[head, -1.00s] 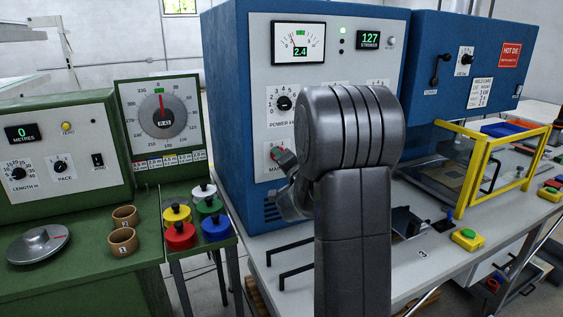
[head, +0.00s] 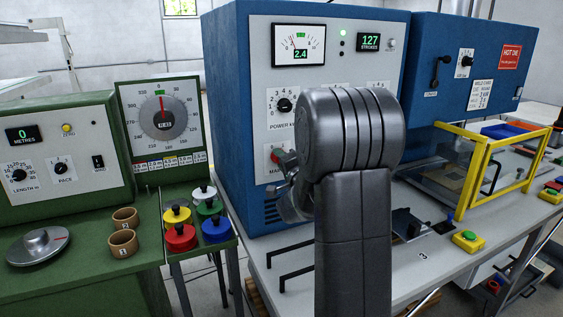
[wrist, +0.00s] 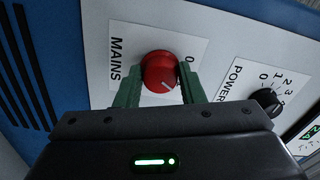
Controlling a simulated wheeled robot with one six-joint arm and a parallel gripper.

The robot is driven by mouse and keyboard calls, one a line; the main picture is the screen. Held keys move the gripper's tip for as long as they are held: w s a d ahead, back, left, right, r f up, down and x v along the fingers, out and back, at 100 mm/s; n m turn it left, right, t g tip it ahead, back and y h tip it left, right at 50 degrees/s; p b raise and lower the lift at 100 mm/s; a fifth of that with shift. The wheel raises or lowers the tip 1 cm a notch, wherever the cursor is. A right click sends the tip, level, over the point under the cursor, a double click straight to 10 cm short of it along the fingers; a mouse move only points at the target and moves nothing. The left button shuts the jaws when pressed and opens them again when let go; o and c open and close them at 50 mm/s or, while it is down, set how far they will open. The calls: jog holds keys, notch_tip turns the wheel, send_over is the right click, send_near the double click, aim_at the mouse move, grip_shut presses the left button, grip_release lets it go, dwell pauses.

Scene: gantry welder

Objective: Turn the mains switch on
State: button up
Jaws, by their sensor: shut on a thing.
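The mains switch is a red round knob (wrist: 160,72) on a white plate marked MAINS, seen in the wrist view. Its white pointer line points to the lower right of that picture, away from the 0 mark at upper right. Other marks may be hidden behind the fingers. My gripper (wrist: 160,84) is shut on the knob, with one green finger on each side. In the head view, my gripper (head: 283,164) reaches the lower left of the blue cabinet's front (head: 260,100), and my arm hides part of the panel.
A black POWER knob (wrist: 268,101) lies right of the switch in the wrist view. A black rail (head: 290,272) stands on the bench below.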

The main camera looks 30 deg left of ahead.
jog(key=o, duration=1)
jog(key=b+v, duration=0.3)
jog(key=v, duration=1)
jog(key=shift+s+d, duration=0.2)
jog(key=shift+d, duration=0.15)
jog(key=p+x, duration=0.3)
jog(key=x, duration=1.1)
jog(key=shift+s, duration=0.1)
jog(key=shift+d, duration=0.1)
